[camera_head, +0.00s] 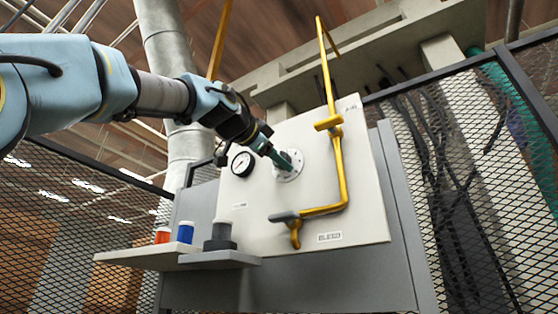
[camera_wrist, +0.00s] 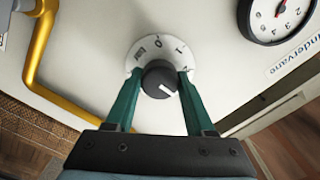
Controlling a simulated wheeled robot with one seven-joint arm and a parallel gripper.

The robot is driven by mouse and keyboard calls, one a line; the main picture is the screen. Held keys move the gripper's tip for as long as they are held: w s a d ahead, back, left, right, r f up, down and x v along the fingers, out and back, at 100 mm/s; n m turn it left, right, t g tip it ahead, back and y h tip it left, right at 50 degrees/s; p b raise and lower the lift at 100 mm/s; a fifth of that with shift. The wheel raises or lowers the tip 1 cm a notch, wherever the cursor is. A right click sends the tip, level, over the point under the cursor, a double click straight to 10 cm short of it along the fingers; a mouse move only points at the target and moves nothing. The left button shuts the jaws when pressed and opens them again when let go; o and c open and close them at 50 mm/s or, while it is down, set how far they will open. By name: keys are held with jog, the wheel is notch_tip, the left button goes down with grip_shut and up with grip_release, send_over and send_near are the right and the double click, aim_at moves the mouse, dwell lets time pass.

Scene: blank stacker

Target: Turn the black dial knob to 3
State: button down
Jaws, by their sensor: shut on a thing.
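The black dial knob (camera_wrist: 160,78) sits in the middle of a round white dial plate (camera_wrist: 146,47) in the wrist view. Its white pointer line is turned toward the lower right of that view. A 0 and a 1 can be read on the plate; other marks are partly hidden by the fingers. My gripper (camera_wrist: 159,76) has one green finger on each side of the knob and is shut on it. In the head view my gripper (camera_head: 286,159) reaches the dial plate (camera_head: 290,174) on the white panel, and the knob is hidden behind the fingers.
A round gauge (camera_head: 243,163) is left of the dial. A yellow pipe (camera_head: 340,172) with a lever valve runs to the right and below. A shelf (camera_head: 165,257) at lower left holds red, blue and grey items. Mesh fencing (camera_head: 480,190) stands on both sides.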

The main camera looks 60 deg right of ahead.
jog(key=shift+m, duration=0.3)
jog(key=shift+c, duration=1.3)
grip_release()
jog(key=a+b, duration=0.5)
jog(key=a, duration=0.5)
jog(key=shift+a+b, duration=0.35)
jog(key=shift+a, duration=0.05)
jog(key=shift+a, duration=0.1)
